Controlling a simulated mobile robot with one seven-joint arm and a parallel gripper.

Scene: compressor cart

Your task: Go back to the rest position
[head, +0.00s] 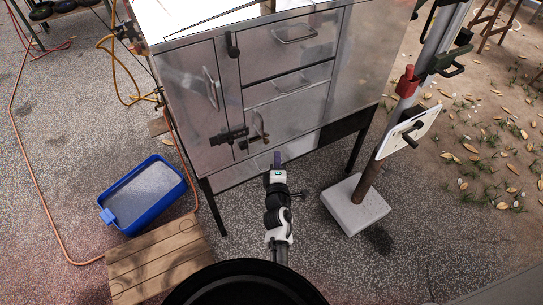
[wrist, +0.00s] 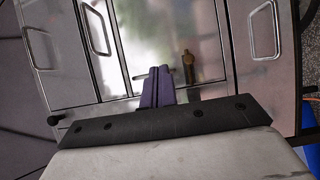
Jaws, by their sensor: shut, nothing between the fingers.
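My gripper (head: 277,160) is in front of the lower part of the metal cabinet (head: 350,70) in the head view, with the arm reaching forward from the bottom middle. In the wrist view, the two purple fingers of my gripper (wrist: 158,84) are together with nothing between them. They point at the cabinet front, near a brass-coloured latch piece (wrist: 188,66). Whether the fingertips touch the cabinet cannot be told. The same latch area (head: 258,126) shows in the head view just above my gripper, on the lower front.
A blue tub (head: 183,190) and a wooden pallet (head: 160,262) lie at the left. A pole on a pale base block (head: 357,203) stands at the right. An orange hose (head: 30,170) runs over the ground at the far left. Paving between cabinet and base block is clear.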

